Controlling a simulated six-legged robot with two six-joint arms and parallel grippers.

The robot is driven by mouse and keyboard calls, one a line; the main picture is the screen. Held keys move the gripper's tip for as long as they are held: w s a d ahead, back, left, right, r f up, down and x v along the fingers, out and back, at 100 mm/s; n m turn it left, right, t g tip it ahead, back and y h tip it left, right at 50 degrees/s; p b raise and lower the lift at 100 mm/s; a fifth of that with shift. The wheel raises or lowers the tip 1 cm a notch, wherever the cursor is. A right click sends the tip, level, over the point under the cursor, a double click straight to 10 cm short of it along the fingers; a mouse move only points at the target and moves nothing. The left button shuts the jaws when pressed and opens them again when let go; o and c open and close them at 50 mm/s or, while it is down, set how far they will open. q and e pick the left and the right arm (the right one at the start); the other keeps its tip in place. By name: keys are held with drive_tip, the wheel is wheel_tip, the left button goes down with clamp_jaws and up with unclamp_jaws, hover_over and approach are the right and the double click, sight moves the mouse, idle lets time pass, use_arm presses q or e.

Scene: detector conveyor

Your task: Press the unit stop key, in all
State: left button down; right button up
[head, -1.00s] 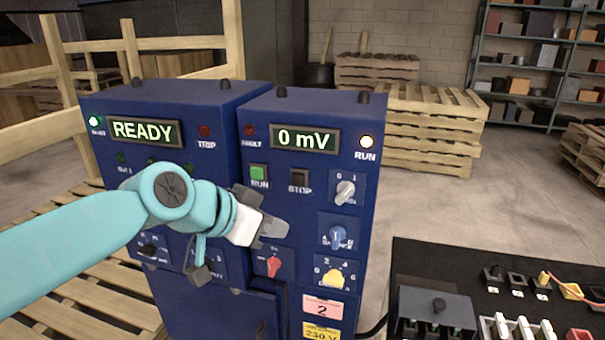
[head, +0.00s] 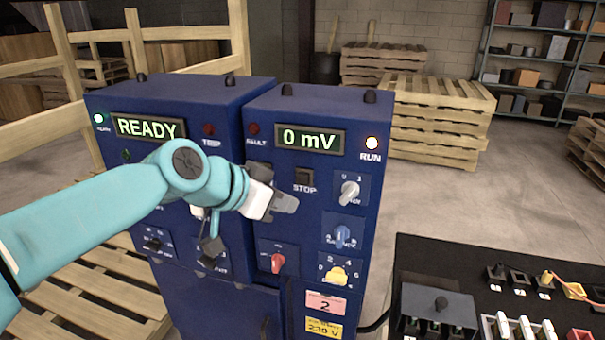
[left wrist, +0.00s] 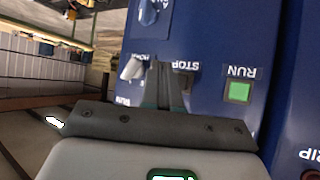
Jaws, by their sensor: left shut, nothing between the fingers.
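The black square STOP key (head: 304,178) sits on the front of the right-hand blue unit (head: 325,215), above its white label. My left gripper (head: 290,204) is shut and empty, with its tip just below and left of the STOP label, in front of the panel. Contact with the panel cannot be told.
The unit's display (head: 310,138) reads 0 mV and its RUN lamp (head: 372,143) is lit. A white knob (head: 349,192) is right of the STOP key. The left display (head: 148,127) reads READY. A black bench (head: 450,265) stands front right.

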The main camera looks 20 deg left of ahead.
sight(303, 179)
use_arm(q)
drive_tip(key=shift+w+p, duration=0.7)
drive_tip(key=shift+w, duration=1.6)
use_arm(e)
drive_tip(key=shift+s+r, duration=0.1)
drive_tip(key=shift+r, duration=0.95)
use_arm(q)
drive_tip(key=shift+w, duration=0.15)
drive_tip(key=shift+w, duration=0.3)
drive_tip(key=shift+w+d+p, duration=0.1)
drive_tip(key=shift+w+p, duration=0.2)
drive_tip(key=shift+w, duration=0.2)
use_arm(e)
drive_tip(key=shift+r, duration=0.3)
use_arm(q)
drive_tip(key=shift+s, duration=0.15)
use_arm(e)
drive_tip(key=shift+f, duration=0.15)
use_arm(q)
drive_tip(key=shift+s+b, duration=0.75)
drive_tip(key=shift+s, duration=0.05)
use_arm(e)
drive_tip(key=shift+f, duration=0.6)
